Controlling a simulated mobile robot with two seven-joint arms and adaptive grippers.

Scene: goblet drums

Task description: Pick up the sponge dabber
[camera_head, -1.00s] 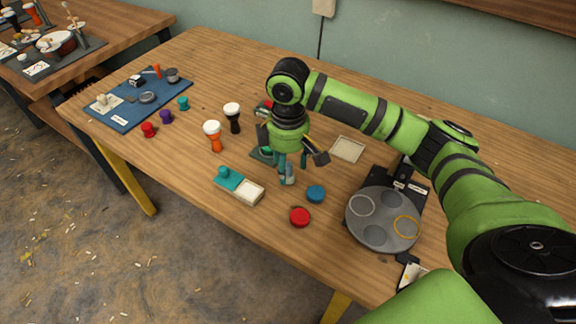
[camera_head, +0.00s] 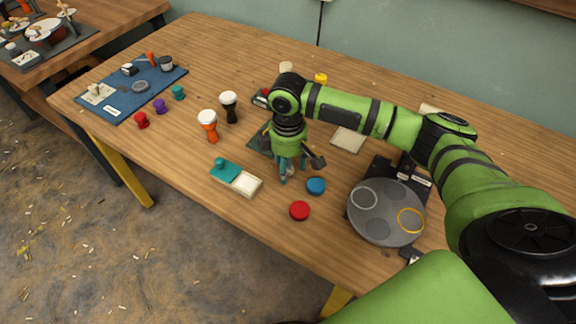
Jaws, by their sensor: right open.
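My right gripper (camera_head: 291,174) points down over the middle of the table, its teal fingers apart. A small pale thing shows between or just behind its fingertips, too hidden to name; I cannot tell whether it touches them. I cannot tell for sure which thing is the sponge dabber. Small knob-shaped pieces stand at the left: a red one (camera_head: 141,120), a purple one (camera_head: 159,106) and a teal one (camera_head: 178,93). A teal and cream box (camera_head: 236,179) with a teal knob lies left of my gripper. My left gripper is out of view.
An orange goblet drum (camera_head: 208,126) and a black one (camera_head: 229,107) stand left of my gripper. A blue disc (camera_head: 316,186) and a red disc (camera_head: 299,211) lie close by. A grey round plate (camera_head: 386,228) stands at the right. A blue mat (camera_head: 118,108) lies far left.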

